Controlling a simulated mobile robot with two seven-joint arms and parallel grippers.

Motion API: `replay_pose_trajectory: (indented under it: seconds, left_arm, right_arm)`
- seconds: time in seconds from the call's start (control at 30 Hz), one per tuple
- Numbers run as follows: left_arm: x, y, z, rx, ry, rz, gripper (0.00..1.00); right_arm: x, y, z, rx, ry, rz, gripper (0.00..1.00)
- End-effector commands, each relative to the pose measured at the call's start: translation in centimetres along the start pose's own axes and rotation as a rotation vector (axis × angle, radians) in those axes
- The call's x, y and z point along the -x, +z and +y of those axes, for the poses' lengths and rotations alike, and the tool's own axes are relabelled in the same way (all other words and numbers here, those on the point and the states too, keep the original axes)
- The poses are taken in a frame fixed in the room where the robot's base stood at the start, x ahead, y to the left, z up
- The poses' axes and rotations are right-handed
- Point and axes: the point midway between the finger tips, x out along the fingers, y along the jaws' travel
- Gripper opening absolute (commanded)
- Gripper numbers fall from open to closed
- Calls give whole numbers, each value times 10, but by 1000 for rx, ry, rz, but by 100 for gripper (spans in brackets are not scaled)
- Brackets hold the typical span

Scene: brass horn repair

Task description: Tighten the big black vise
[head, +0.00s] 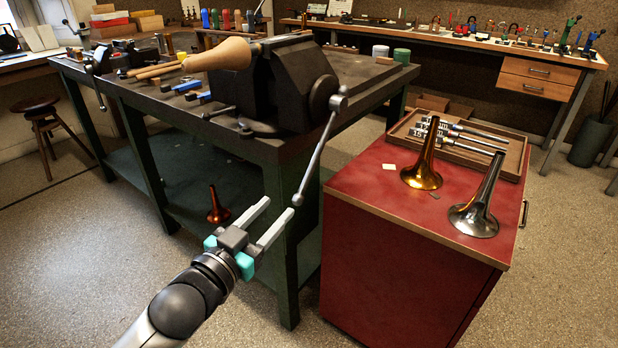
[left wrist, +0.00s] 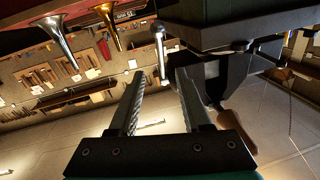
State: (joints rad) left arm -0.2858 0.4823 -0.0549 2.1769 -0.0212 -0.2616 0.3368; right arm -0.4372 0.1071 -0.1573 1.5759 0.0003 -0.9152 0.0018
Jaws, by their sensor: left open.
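The big black vise (head: 300,85) sits on the near right corner of the dark workbench. Its metal handle rod (head: 318,155) hangs down at a slant past the bench edge, with a knob at its lower end. My left gripper (head: 280,206) is open and empty, its fingertips close to the rod's lower end. In the left wrist view the rod (left wrist: 160,52) shows just beyond the gap between the open fingertips (left wrist: 158,74); I cannot tell whether they touch it. My right gripper is not in view.
A red cabinet (head: 390,240) stands right of the bench, bearing a brass bell (head: 425,165), a silver bell (head: 480,205) and a wooden tray (head: 510,167). A stool (head: 40,115) stands at left. Floor in front is clear.

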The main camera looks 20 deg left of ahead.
Motion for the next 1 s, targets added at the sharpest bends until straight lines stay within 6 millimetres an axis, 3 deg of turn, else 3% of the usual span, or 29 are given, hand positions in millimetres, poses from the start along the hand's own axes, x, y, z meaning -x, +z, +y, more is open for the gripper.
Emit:
replay_pose_trajectory:
  seconds: [1.0]
  left_arm:
    - [-127, 2, 0, 0, -1, -1, 48]
  right_arm:
    - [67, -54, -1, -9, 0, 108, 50]
